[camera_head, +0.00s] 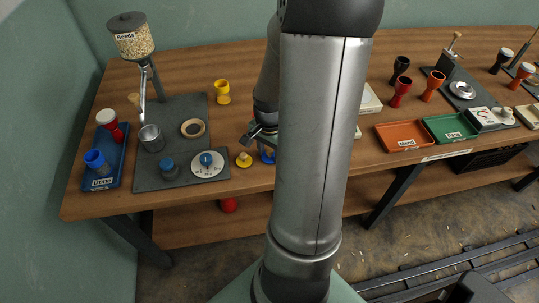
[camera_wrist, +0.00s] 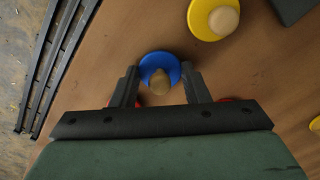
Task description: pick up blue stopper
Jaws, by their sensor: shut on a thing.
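The blue stopper (camera_wrist: 161,61), a round blue disc with a pale wooden knob, sits between my gripper's two fingers (camera_wrist: 160,72) in the wrist view. My gripper is shut on it, with one finger at each side. In the head view the blue stopper (camera_head: 268,158) shows near the table's front edge, partly hidden by my arm. My gripper (camera_head: 262,140) is just above it there and mostly hidden. I cannot tell whether the stopper is clear of the table.
A yellow stopper (camera_head: 244,160) lies close by on the left; a yellow one (camera_wrist: 197,15) also shows in the wrist view. Red edges show beside my fingers. A grey mat (camera_head: 186,112) and blue tray (camera_head: 115,165) are left. Orange (camera_head: 401,134) and green trays (camera_head: 447,127) are right.

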